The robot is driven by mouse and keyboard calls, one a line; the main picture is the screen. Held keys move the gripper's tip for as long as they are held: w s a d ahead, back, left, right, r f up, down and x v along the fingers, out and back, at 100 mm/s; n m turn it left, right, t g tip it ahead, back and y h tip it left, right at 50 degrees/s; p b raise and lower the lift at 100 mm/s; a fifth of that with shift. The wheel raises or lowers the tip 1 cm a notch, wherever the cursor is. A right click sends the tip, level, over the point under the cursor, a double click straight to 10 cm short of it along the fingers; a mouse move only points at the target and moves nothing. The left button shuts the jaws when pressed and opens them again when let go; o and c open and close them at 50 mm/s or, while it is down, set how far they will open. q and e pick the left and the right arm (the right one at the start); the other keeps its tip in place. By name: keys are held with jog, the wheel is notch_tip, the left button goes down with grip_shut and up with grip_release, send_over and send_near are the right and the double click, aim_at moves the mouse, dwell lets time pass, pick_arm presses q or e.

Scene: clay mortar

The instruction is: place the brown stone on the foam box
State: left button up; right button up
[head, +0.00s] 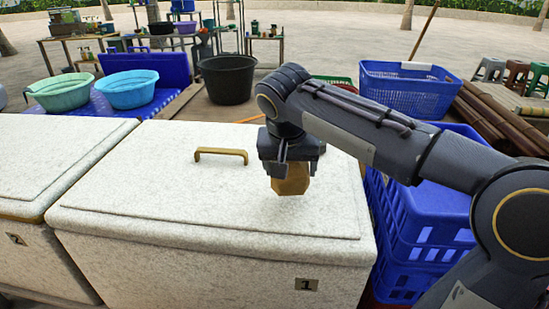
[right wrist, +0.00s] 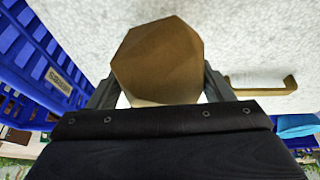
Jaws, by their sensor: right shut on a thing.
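The brown stone (head: 291,180) is a faceted lump held between the fingers of my right gripper (head: 290,170). In the right wrist view the stone (right wrist: 158,60) sits between both fingers. The white speckled foam box (head: 212,235), labelled 1, lies under the gripper. The stone is over the right part of its lid; its lower end looks close to the lid, but I cannot tell whether it touches. My left gripper is not in view.
A brass-coloured handle (head: 221,154) stands on the lid, left of the stone. Another white box (head: 50,170) is at the left. Blue crates (head: 425,215) stand close on the right. A black tub (head: 227,79) is behind. The lid's front left is clear.

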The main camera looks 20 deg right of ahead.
jog(key=shift+d+f, duration=0.25)
jog(key=shift+d, duration=0.05)
jog(key=shift+d+f, duration=0.15)
jog(key=shift+f, duration=0.8)
jog(key=shift+d+f, duration=0.1)
jog(key=shift+f, duration=0.8)
jog(key=o, duration=2.1)
jog(key=shift+s, duration=0.1)
jog(key=shift+c, duration=0.2)
jog(key=p+v, duration=0.1)
jog(key=v, duration=1.1)
